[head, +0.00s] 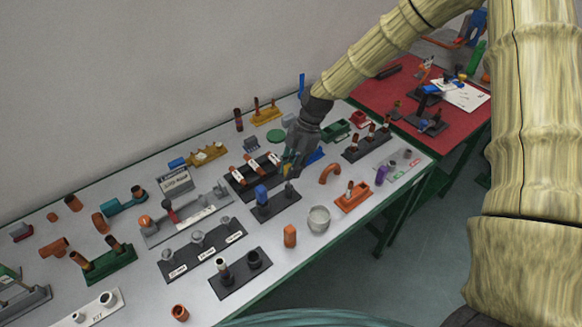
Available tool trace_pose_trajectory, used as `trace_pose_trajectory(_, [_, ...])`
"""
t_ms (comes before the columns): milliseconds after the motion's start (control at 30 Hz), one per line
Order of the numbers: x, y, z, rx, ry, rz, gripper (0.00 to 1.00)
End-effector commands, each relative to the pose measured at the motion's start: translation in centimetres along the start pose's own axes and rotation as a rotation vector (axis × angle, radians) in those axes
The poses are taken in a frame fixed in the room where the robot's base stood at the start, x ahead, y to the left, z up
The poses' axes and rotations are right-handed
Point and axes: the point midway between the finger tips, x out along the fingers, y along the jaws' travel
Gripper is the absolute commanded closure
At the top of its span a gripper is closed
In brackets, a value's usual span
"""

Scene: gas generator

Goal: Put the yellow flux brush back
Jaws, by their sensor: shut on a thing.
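My gripper (291,168) is over the middle of the grey table in the head view, at the end of my arm. It is shut on the yellow flux brush (287,171), of which only a small yellow part shows at the fingertips. The rest of the brush is hidden or too small to make out. Just below and in front of the gripper is a dark stand (276,209), with an upright blue piece (262,194) on its left side. The brush is above the right side of this stand; I cannot tell whether it touches it.
A dark rack with orange-brown bars (239,186) lies close left of the gripper. A grey cup (318,220), an orange block (290,236) and an orange stand (353,198) are nearer the front edge. Green holders (336,130) stand behind right. A red-topped table (370,97) adjoins at right.

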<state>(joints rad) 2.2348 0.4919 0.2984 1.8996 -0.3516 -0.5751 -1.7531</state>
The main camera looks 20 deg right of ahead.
Motion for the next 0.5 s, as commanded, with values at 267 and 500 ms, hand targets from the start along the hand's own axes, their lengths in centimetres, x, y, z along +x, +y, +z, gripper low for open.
trace_pose_trajectory(267, [0.67, -0.01, 0.27, 0.000, 0.000, 0.000, 0.96])
trace_pose_trajectory(500, [1.16, -0.02, 0.47, 0.000, 0.000, 0.000, 0.96])
